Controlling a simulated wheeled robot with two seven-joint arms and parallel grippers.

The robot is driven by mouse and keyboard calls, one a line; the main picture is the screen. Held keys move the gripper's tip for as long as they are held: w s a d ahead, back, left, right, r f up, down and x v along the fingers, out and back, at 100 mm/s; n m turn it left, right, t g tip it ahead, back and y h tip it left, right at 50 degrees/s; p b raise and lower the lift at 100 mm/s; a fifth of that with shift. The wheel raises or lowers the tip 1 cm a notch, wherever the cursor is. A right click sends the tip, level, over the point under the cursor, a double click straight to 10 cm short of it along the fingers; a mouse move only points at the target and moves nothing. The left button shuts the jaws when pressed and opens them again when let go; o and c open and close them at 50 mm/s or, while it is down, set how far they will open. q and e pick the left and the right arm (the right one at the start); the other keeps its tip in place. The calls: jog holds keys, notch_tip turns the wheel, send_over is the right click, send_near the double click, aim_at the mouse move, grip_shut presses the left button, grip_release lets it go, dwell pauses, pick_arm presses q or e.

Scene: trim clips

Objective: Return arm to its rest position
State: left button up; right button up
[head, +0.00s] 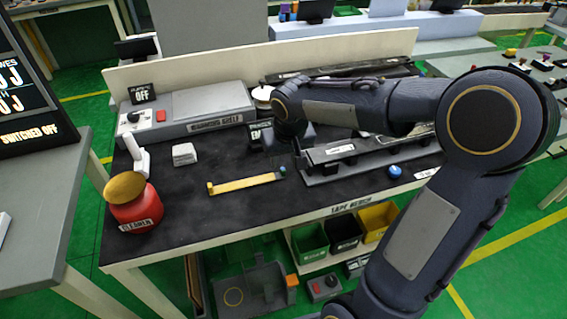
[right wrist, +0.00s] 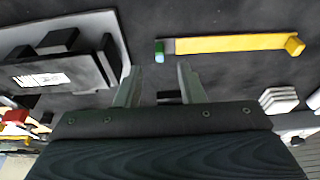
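My right arm (head: 360,103) reaches in from the right over the black-topped tape bench (head: 225,205). My right gripper (head: 288,146) points down above the bench, behind a yellow strip (head: 245,183). In the right wrist view the two fingers of the right gripper (right wrist: 160,75) stand apart, with bare dark bench top between their tips. The strip (right wrist: 230,44) lies just past the fingertips, its green end (right wrist: 159,50) nearest them, apart from both fingers. My left gripper is in neither view.
A grey rail fixture (head: 345,160) with dark parts lies right of the gripper, beside a blue knob (head: 394,171). The bench's front middle is clear.

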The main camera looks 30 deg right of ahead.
jog(key=shift+v, duration=1.65)
jog(key=shift+s, duration=0.1)
jog(key=s+a+t+y, duration=0.1)
jog(key=s+a, duration=0.3)
jog(key=s, duration=0.5)
jog(key=s+a+n+t+y, duration=0.1)
jog(key=s+a+y, duration=0.2)
jog(key=s, duration=0.7)
jog(key=shift+s+a+f+y+p, duration=0.25)
jog(key=shift+a+f+y+p, duration=0.1)
jog(key=shift+a, duration=0.3)
